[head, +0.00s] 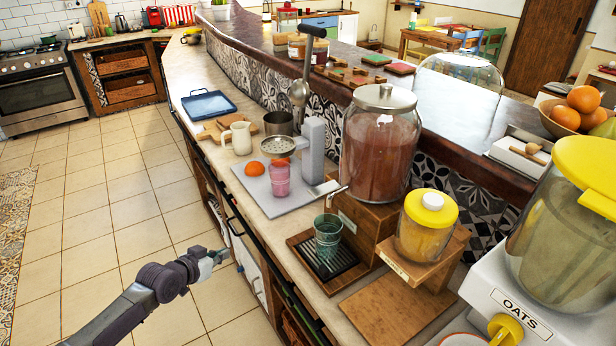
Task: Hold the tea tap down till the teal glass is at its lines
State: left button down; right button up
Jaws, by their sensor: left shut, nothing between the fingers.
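The teal glass (328,238) stands upright on a dark slatted drip tray (318,262) on the counter. Its ridges show, but I cannot make out its lines or a liquid level. Behind it, a large glass jar of reddish-brown tea (378,155) with a metal lid stands on a wooden block. A small metal tap (333,195) sticks out low on the jar's left side, above the glass. My left gripper (218,256) is shut and empty, left of the counter's front edge and apart from the glass and tap. My right gripper is not in view.
A yellow-lidded jar (428,225) stands on a wooden stand right of the glass. A citrus press (300,130) with a pink glass (280,178) stands behind it. A wooden board (392,308) lies bare in front. An oats dispenser (545,240) fills the right.

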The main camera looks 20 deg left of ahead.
pick_arm(q)
jog(key=w+d+r+m+t+h+p, duration=0.1)
jog(key=d+r+h, duration=0.15)
jog(key=r, duration=0.75)
jog(key=w+d+r+m+h, duration=0.15)
jog(key=d+r, duration=0.25)
jog(key=r, duration=0.6)
jog(key=s+d+r+m+h, duration=0.2)
jog(key=s+d+r, duration=0.1)
jog(key=d+r, duration=0.2)
jog(key=s+d+r+m+g+h+p, duration=0.1)
jog(key=s+d+r+m+h, duration=0.1)
jog(key=d+r, duration=0.3)
notch_tip(320, 180, up, 3)
jog(key=shift+s+d+f, duration=0.2)
jog(key=shift+s+d, duration=0.15)
jog(key=shift+s, duration=0.45)
jog(key=shift+w, duration=0.1)
jog(key=p, duration=0.5)
send_over(325, 189)
jog(key=s+a, duration=0.3)
jog(key=f, duration=0.6)
jog(key=shift+d+f+p, duration=0.2)
jog(key=shift+f+p, duration=0.05)
jog(key=shift+p, duration=0.1)
